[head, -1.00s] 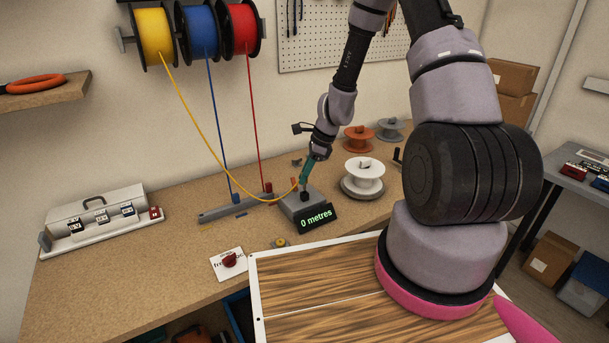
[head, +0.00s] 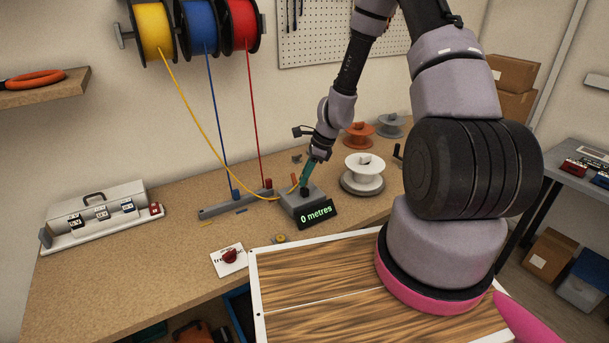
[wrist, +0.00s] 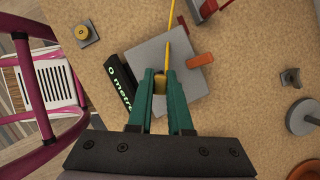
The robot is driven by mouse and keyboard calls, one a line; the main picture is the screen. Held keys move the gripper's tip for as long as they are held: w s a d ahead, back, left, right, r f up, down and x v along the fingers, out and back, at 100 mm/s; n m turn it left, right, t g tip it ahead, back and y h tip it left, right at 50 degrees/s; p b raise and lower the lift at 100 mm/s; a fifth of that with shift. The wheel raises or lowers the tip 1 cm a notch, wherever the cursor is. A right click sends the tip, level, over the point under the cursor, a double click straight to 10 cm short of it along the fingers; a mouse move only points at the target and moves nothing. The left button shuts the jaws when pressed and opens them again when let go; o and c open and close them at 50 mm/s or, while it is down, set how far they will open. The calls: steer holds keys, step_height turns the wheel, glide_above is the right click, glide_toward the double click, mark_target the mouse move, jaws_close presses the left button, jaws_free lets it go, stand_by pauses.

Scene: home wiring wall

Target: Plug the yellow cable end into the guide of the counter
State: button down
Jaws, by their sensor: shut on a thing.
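The yellow cable (head: 208,139) runs from the yellow spool (head: 154,33) on the wall down to my gripper (head: 304,190). The counter (head: 296,205) is a grey box on the bench with a display (head: 317,213) reading "0 metres". In the wrist view my green gripper fingers (wrist: 166,84) are shut on the yellow cable end (wrist: 160,84), over the counter's grey top (wrist: 150,58). An orange-red part (wrist: 199,60) stands at the counter's edge. Whether the cable end touches the guide cannot be told, as the fingers hide part of it.
A grey holder (head: 222,208) with blue and red cable ends stands left of the counter. A white spool (head: 364,170) stands to its right, with an orange spool (head: 358,134) behind. A card with a red knob (head: 229,258) lies in front.

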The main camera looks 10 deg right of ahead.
steer(key=shift+f, duration=0.65)
steer(key=c, duration=0.8)
jaws_free()
steer(key=shift+o, duration=0.2)
steer(key=w+v, duration=0.1)
steer(key=v, duration=0.9)
steer(key=shift+s+r, duration=0.4)
steer(key=shift+s, duration=0.1)
steer(key=shift+d, duration=0.15)
